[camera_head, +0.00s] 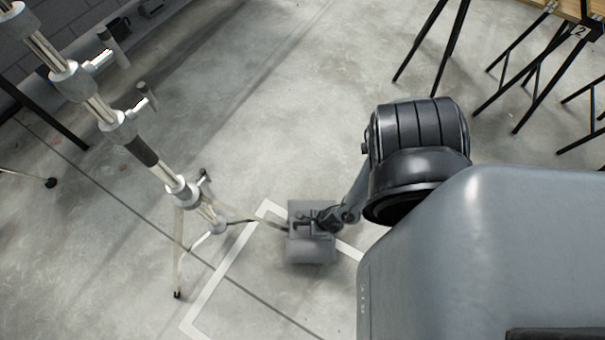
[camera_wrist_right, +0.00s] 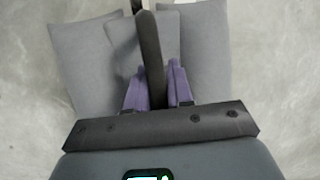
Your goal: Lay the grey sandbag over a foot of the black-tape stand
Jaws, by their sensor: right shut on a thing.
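The black-tape stand (camera_head: 75,85) is a tall silver stand at the left of the head view, with a black band (camera_head: 142,151) on its column. One of its feet (camera_head: 243,221) reaches right to the grey sandbag (camera_head: 312,251). The sandbag is at the end of this foot; whether it rests on the foot or hangs just above is unclear. My right gripper (camera_head: 314,226) is over the sandbag's middle. In the right wrist view, its purple fingers (camera_wrist_right: 155,88) are shut on the sandbag's dark strap, with grey lobes (camera_wrist_right: 82,62) on both sides. My left gripper is out of view.
White tape lines (camera_head: 222,279) mark the floor around the sandbag. Black trestle legs (camera_head: 515,75) stand at the upper right, and another stand's foot (camera_head: 50,183) is at the far left. The concrete floor between is clear.

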